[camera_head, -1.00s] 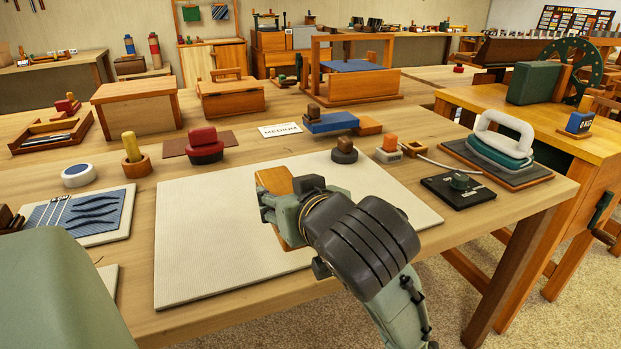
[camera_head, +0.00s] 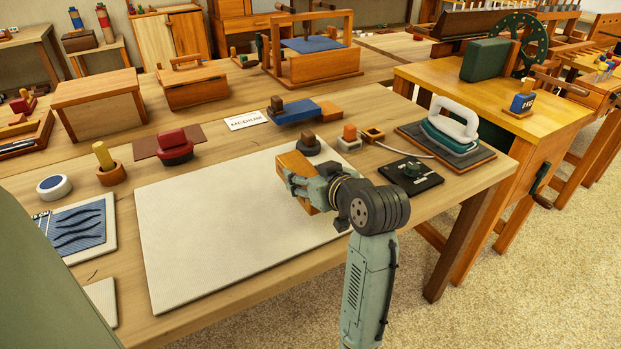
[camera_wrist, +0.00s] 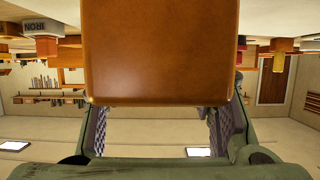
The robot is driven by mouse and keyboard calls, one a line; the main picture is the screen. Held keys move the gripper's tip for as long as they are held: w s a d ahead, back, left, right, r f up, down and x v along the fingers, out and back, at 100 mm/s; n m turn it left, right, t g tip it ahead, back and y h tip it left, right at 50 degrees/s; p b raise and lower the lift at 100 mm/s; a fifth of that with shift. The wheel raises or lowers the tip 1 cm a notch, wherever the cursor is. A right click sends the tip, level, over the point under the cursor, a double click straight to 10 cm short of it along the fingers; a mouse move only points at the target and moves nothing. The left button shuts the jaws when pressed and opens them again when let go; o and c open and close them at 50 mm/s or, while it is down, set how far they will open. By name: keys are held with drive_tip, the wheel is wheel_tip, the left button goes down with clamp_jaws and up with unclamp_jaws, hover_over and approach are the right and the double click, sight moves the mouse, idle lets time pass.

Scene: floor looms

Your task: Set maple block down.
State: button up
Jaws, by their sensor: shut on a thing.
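The maple block (camera_head: 295,165) is a smooth orange-brown wooden block. My gripper (camera_head: 308,186) is shut on it over the back right part of the pale ribbed mat (camera_head: 210,230). In the wrist view the block (camera_wrist: 160,50) fills the top middle, between the two patterned finger pads of my gripper (camera_wrist: 158,115). The fingers hide part of the block in the head view. I cannot tell whether its underside touches the mat.
A dark round base with a brown knob (camera_head: 310,145) stands close behind the block. A small orange-topped piece (camera_head: 348,138) and a black plate with a knob (camera_head: 410,175) are to the right. The mat's left and middle are clear.

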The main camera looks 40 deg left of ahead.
drive_tip(key=shift+w, duration=0.45)
drive_tip(key=shift+w+f, duration=0.15)
drive_tip(key=shift+f+p, duration=0.35)
drive_tip(key=shift+f, duration=1.25)
drive_tip(key=shift+f, duration=0.2)
drive_tip(key=o, duration=1.5)
drive_tip(key=shift+c, duration=0.2)
